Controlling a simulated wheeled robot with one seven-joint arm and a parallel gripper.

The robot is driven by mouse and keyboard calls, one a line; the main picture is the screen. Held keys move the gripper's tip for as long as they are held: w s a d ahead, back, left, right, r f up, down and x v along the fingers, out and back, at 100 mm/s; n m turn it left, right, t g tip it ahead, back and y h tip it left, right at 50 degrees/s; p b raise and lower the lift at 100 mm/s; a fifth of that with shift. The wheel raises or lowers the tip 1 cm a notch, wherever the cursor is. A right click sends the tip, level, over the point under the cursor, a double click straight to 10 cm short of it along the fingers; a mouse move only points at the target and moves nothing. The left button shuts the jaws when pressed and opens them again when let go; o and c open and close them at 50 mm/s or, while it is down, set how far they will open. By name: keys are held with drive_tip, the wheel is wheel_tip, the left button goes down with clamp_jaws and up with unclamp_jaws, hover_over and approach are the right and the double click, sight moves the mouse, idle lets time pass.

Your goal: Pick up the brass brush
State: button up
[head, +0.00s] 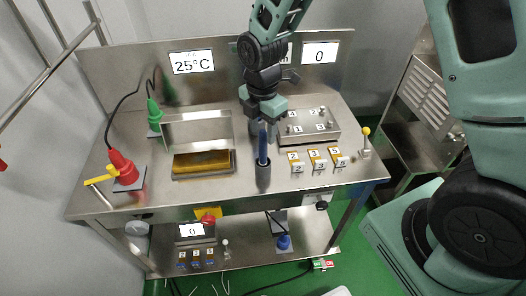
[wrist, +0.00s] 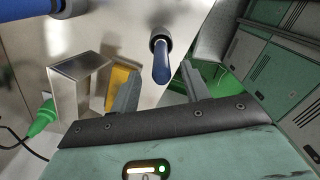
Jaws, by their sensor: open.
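A blue handle (head: 263,146), apparently the brass brush, stands upright in a grey cylindrical holder (head: 263,178) at the front middle of the steel bench. Its bristle end is hidden inside the holder, so I see no brass. The handle also shows in the wrist view (wrist: 161,68), with the dark holder rim (wrist: 158,35) behind it. My gripper (head: 262,126) is above and around the level of the handle's top. Its two fingers are apart in the wrist view, with the handle showing between and beyond them. Whether either finger touches it I cannot tell.
Left of the holder lies a shallow tray with a golden-brown surface (head: 203,163), with an upright steel panel behind it. A numbered metal box (head: 309,126) and several small numbered blocks are to the right. Red (head: 122,165) and green (head: 154,115) corded tools stand at left.

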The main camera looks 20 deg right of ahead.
sight(263, 144)
drive_tip(key=shift+s+f+p, duration=0.1)
drive_tip(key=shift+f+p, duration=0.65)
drive_tip(key=shift+f, duration=2)
clamp_jaws()
